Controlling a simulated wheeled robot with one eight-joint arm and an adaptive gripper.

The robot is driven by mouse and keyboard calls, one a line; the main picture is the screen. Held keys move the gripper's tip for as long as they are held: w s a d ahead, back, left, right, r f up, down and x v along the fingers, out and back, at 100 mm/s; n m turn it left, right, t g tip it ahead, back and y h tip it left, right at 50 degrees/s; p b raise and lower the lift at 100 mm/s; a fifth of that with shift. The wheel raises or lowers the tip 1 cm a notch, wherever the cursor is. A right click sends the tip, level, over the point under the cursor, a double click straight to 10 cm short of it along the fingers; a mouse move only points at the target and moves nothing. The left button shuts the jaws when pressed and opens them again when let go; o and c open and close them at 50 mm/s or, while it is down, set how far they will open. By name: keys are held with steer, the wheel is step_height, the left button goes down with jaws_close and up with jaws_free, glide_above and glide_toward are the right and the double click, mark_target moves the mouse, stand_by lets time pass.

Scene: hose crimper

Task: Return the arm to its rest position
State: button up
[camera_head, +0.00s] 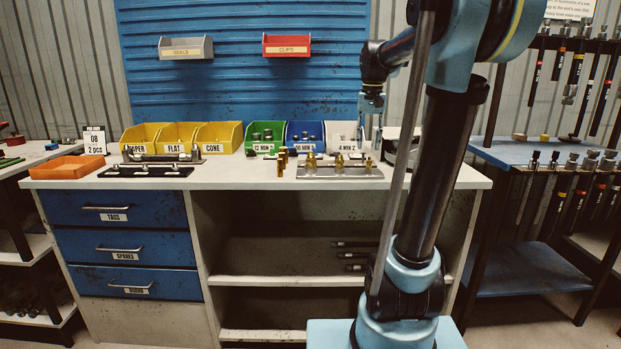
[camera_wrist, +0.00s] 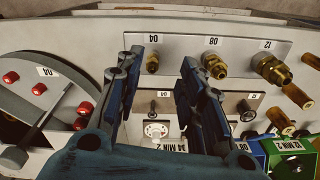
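My arm rises at the right of the head view and bends over the workbench (camera_head: 235,184). My gripper (camera_head: 371,112) hangs pointing down above the bench's right part, in front of the blue back panel (camera_head: 240,88). In the wrist view my gripper (camera_wrist: 160,82) has its two blue fingers spread apart with nothing between them. Beyond and below the fingers is a metal plate (camera_wrist: 190,44) marked 04, 08 and 12, carrying brass fittings. The white bin (camera_head: 340,133) is close below the gripper.
Yellow bins (camera_head: 175,137), a green bin (camera_head: 264,138) and a blue bin (camera_head: 304,136) line the bench's back. An orange tray (camera_head: 67,168) is at the left. A round machine with red knobs (camera_wrist: 40,89) is beside the gripper. Tools hang at the far right.

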steer(key=s+f+n+t, duration=0.1)
steer(key=s+f+n, duration=0.1)
steer(key=s+f, duration=2.3)
steer(key=shift+s+f+t, duration=0.15)
steer(key=shift+s+t, duration=0.25)
steer(key=shift+s, duration=0.6)
